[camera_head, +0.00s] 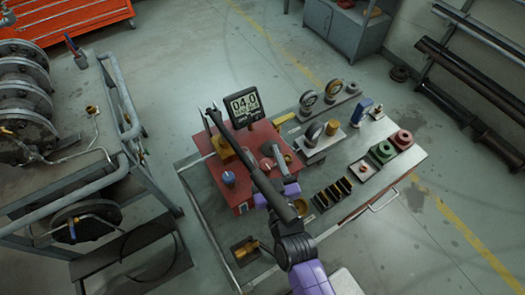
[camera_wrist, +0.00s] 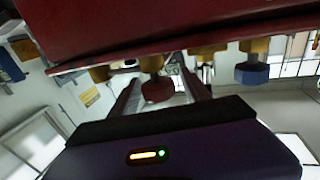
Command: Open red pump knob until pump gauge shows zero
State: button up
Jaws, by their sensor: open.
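The red pump box (camera_head: 246,203) stands on the bench in the head view, and its gauge display (camera_head: 245,105) reads 04.0. In the wrist view the red panel (camera_wrist: 190,22) fills the top and looks upside down. A dark red knob (camera_wrist: 158,89) on a brass stem sits between the fingers of my open gripper (camera_wrist: 161,84), with gaps at its sides. I cannot tell whether either finger touches it. In the head view my arm covers part of the box, and I cannot make out the red knob or the fingertips clearly.
A blue knob (camera_head: 229,178) stands on the left of the box; it also shows in the wrist view (camera_wrist: 252,74).

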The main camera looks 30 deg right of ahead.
jog(key=shift+w+d, duration=0.15)
jog(key=shift+w, duration=0.35)
jog(key=shift+c, duration=0.2)
grip_shut()
